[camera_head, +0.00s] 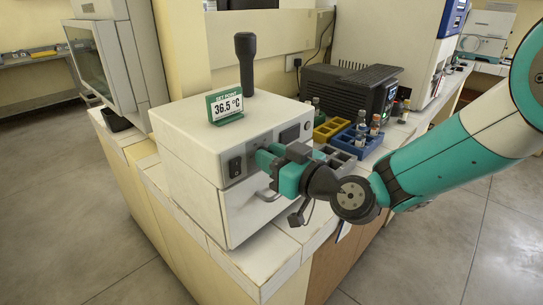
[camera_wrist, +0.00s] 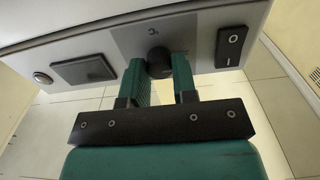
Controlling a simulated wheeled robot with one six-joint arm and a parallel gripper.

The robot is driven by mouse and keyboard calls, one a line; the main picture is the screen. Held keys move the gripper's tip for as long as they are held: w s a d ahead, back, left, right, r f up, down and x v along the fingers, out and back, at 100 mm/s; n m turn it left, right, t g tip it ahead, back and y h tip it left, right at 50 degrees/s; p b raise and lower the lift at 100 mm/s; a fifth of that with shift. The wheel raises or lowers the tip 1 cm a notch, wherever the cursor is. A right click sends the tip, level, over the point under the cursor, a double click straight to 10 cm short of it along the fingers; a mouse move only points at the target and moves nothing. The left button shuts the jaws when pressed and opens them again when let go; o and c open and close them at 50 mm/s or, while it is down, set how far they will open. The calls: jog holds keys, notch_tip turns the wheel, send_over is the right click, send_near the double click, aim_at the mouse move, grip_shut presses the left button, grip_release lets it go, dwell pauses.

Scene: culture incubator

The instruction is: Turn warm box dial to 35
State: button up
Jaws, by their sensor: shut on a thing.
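The warm box (camera_head: 190,130) is a white cabinet on the bench, with a grey control panel on its front. Its dial is a dark round knob, seen in the wrist view (camera_wrist: 159,62) between my fingertips; in the head view my gripper hides it. My gripper (camera_head: 268,158) is at the panel, shut on the dial, one finger on each side, as the wrist view also shows (camera_wrist: 159,72). The dial's pointer and scale cannot be read.
A rocker switch (camera_head: 235,167) sits beside the dial, and a drawer-like door with a handle (camera_head: 268,195) lies below. A dark upright tool (camera_head: 245,62) stands on the box. Yellow (camera_head: 330,128) and blue racks with bottles and a black device (camera_head: 350,90) stand to the right.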

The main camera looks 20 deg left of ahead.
jog(key=m+b, duration=0.1)
jog(key=m, duration=1)
jog(key=shift+w+b, duration=0.15)
jog(key=shift+b, duration=0.2)
jog(key=shift+m, duration=0.5)
jog(key=o, duration=0.9)
jog(key=shift+d, duration=0.1)
jog(key=shift+f, duration=0.1)
